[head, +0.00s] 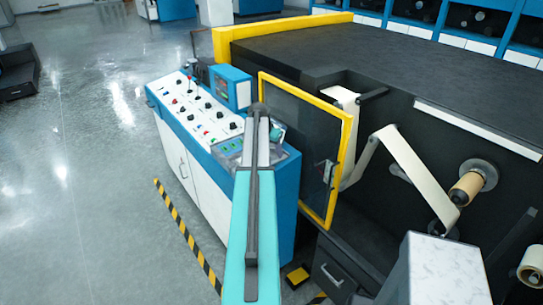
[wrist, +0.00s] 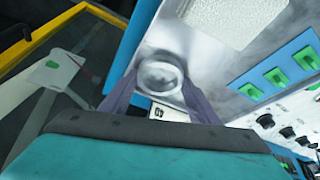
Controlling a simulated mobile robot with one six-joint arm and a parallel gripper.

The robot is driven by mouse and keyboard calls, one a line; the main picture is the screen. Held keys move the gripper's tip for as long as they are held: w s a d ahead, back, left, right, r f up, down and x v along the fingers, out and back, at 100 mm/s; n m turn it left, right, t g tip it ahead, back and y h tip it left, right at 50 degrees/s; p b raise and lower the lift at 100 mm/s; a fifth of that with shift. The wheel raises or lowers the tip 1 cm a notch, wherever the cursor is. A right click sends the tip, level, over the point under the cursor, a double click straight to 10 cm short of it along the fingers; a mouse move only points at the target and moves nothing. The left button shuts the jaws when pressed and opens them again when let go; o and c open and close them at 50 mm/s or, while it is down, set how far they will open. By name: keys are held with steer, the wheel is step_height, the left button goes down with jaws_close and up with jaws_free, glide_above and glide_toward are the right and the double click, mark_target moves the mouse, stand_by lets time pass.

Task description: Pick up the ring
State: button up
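A round, silvery ring (wrist: 160,72) shows in the wrist view, on or just above the bright metal top of the control console (wrist: 205,60). My gripper (wrist: 159,82) has its two dark purple-grey fingers spread, one on each side of the ring. The ring appears between or just beyond the fingertips, and I see no clear contact. In the head view my arm reaches over the blue and white console (head: 203,120). The ring cannot be made out there, and the fingers are hidden or too small to tell.
Green buttons (wrist: 278,75) and black knobs (wrist: 287,131) stand on the panel right of the ring. A yellow-framed glass door (head: 345,170) stands open close to the arm's right. The large black machine (head: 400,75) is beyond it. Open floor (head: 90,150) lies left.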

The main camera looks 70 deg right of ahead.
steer(key=shift+r, duration=0.1)
stand_by(0.3)
steer(key=shift+r+b, duration=1.25)
steer(key=shift+r, duration=0.25)
steer(key=s+a+r+b, duration=0.1)
steer(key=s+a+b, duration=0.4)
steer(key=a, duration=0.8)
steer(key=shift+s+a+r+b, duration=0.25)
steer(key=shift+s+r+b, duration=0.15)
steer(key=shift+s, duration=1.45)
